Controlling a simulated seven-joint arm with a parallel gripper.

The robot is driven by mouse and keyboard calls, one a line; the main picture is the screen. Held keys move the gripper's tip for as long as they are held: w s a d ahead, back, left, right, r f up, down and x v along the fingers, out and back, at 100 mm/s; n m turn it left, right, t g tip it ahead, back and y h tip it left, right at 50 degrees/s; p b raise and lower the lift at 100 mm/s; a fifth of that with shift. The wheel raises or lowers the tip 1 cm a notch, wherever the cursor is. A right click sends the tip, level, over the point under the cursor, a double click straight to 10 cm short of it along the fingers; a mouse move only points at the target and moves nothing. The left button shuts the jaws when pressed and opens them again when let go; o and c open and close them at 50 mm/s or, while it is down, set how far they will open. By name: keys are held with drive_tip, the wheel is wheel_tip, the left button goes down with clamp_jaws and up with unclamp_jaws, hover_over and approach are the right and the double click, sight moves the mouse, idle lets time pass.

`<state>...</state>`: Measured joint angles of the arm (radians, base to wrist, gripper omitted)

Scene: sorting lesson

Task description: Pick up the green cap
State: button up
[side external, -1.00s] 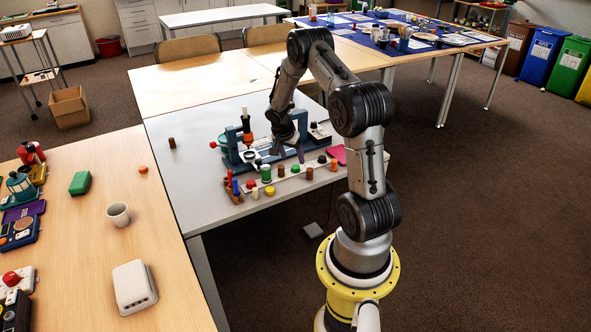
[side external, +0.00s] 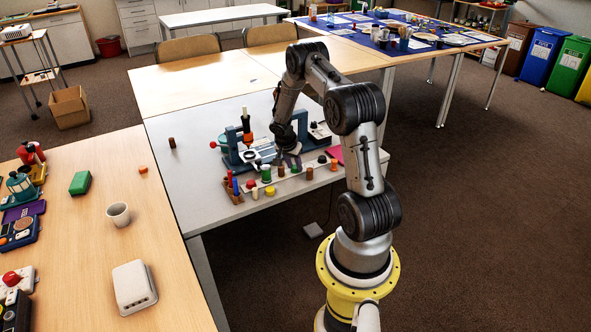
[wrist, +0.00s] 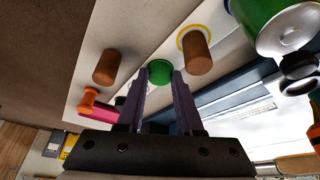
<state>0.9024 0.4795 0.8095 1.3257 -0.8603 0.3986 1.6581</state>
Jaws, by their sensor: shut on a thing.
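The green cap (wrist: 159,71) is a small round disc between the tips of my gripper (wrist: 160,80) in the wrist view. The two purple fingers are shut on its sides. In the side external view my gripper (side external: 294,160) is low over the strip of small pieces on the grey table, and the cap (side external: 296,168) shows only as a small green spot at the fingertips. I cannot tell whether the cap still touches the strip.
Brown cylinders stand on either side of the cap, one on the left (wrist: 107,67) and one on the right (wrist: 195,52). A larger green-sided, silver-topped piece (wrist: 284,28) is at upper right. A blue-framed apparatus (side external: 232,148) stands behind. The table's left part (side external: 185,175) is mostly clear.

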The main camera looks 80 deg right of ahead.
clamp_jaws()
